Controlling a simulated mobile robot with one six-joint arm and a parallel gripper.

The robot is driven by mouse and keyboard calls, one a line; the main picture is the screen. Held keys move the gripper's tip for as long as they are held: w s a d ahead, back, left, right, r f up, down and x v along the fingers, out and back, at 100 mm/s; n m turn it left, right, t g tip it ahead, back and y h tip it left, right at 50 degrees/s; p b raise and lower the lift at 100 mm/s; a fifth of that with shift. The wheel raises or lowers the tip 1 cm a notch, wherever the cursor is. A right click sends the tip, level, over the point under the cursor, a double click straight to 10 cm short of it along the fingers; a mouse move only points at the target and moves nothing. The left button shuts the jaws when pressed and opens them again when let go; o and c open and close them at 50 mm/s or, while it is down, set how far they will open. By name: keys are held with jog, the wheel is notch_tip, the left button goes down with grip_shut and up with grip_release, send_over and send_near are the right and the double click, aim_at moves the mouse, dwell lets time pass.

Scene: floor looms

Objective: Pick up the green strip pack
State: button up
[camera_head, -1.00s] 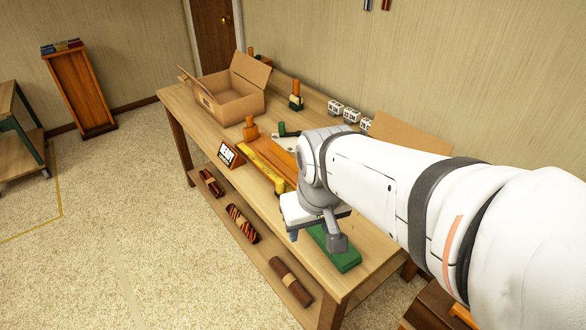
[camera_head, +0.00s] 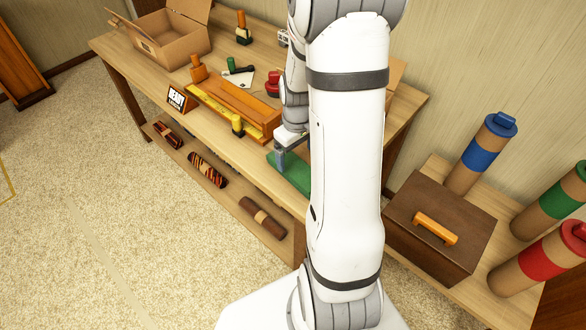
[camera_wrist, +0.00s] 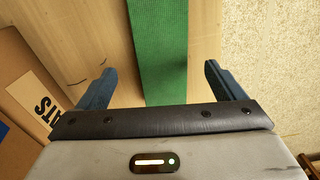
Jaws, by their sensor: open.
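The green strip pack (camera_head: 290,174) lies flat near the front right end of the workbench, partly hidden behind my arm. In the wrist view the green strip pack (camera_wrist: 167,40) runs from the top edge down between the fingers, its lower end hidden by the gripper body. My gripper (camera_wrist: 160,68) is open, with one blue finger on each side of the pack and bare wood showing between. In the head view my gripper (camera_head: 281,157) is at the pack; I cannot tell how high above the bench it is.
A cardboard box (camera_wrist: 30,80) with lettering stands close left in the wrist view. An orange-and-yellow tool (camera_head: 225,105) lies on the workbench (camera_head: 130,60). At right are a brown case (camera_head: 430,215) and colour-banded tubes (camera_head: 478,155). Rolls (camera_head: 207,170) lie on the lower shelf.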

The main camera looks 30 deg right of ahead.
aim_at(296, 167)
notch_tip(296, 167, down, 6)
jog(key=shift+s+a+f, duration=0.15)
dwell(0.3)
jog(key=c, duration=1.1)
jog(key=shift+c, duration=0.2)
